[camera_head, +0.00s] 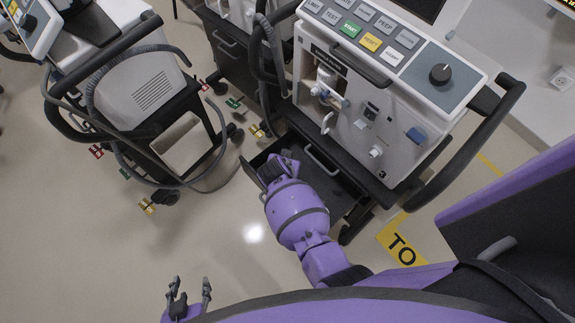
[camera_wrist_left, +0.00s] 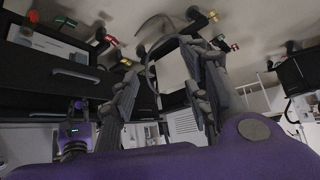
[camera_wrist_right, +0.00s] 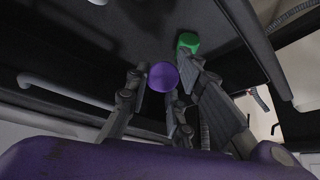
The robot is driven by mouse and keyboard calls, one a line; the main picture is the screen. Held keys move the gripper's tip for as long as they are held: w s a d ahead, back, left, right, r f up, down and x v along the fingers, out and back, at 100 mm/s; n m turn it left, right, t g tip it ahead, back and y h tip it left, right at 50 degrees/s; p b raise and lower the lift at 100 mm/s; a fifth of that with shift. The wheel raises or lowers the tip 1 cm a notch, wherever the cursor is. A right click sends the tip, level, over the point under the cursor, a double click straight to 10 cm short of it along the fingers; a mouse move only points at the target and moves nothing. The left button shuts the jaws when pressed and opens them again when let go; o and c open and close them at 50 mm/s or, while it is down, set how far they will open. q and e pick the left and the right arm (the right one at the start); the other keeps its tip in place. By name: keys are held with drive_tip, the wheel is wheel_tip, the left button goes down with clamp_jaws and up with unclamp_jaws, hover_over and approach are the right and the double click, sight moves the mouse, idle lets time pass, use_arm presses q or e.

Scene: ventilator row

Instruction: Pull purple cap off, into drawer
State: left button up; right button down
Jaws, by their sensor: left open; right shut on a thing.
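My right gripper (camera_wrist_right: 166,74) is shut on the purple cap (camera_wrist_right: 162,78), which sits between its fingertips in the right wrist view. A green cap (camera_wrist_right: 188,42) shows just beyond it, close to the right finger. In the head view my right gripper (camera_head: 278,168) reaches down over the left part of the dark open drawer (camera_head: 343,190), under the ventilator (camera_head: 375,110); the purple cap is hidden there. My left gripper (camera_head: 190,294) is open and empty above the floor, low in the head view. Its spread fingers (camera_wrist_left: 165,85) also show in the left wrist view.
A second ventilator cart (camera_head: 150,90) with hoses stands at the left. A black bumper rail (camera_head: 470,150) curves at the ventilator's right. A yellow floor marking (camera_head: 400,245) lies in front. The floor around my left gripper is clear.

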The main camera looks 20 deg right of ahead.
drive_tip(key=shift+s+f+b, duration=0.15)
drive_tip(key=shift+f+b, duration=0.25)
drive_tip(key=shift+f, duration=0.4)
wheel_tip(320, 180, down, 3)
drive_tip(key=b, duration=0.2)
drive_tip(key=shift+f+b, duration=0.2)
drive_tip(key=shift+b, duration=0.1)
drive_tip(key=shift+f+b, duration=0.65)
drive_tip(key=shift+f, duration=0.15)
use_arm(q)
drive_tip(key=shift+g, duration=0.3)
drive_tip(key=f, duration=0.2)
drive_tip(key=s+f, duration=0.1)
drive_tip(key=f, duration=0.1)
drive_tip(key=shift+s+f, duration=0.15)
drive_tip(key=shift+f, duration=0.25)
use_arm(e)
drive_tip(key=c, duration=1.5)
unclamp_jaws()
use_arm(q)
drive_tip(key=shift+s+f, duration=0.15)
use_arm(e)
drive_tip(key=shift+o, duration=0.2)
